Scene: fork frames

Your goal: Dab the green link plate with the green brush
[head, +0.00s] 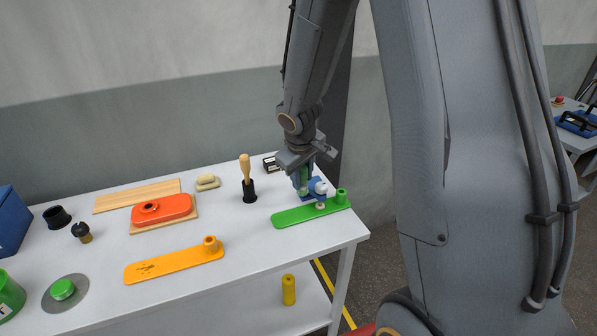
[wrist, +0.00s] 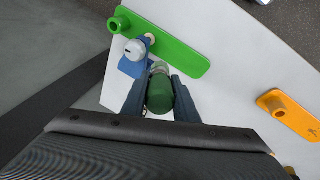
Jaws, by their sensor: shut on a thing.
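The green link plate (head: 298,215) lies flat near the right end of the white table, with a raised round boss at its right end. It also shows in the wrist view (wrist: 182,55), just beyond my gripper. My gripper (head: 302,178) points down behind the plate, its fingers shut on the green brush (head: 304,181). In the wrist view the brush's green body (wrist: 160,95) sits between the two fingers of my gripper (wrist: 160,90), with a pale grey end beyond it. I cannot tell whether the brush touches anything below.
A blue block with a grey-white knob (head: 319,188) stands beside the plate, close to my gripper. A black holder with a wooden handle (head: 248,187) stands to the left. An orange link plate (head: 172,264) and a red-orange part (head: 162,208) lie further left. The front middle is clear.

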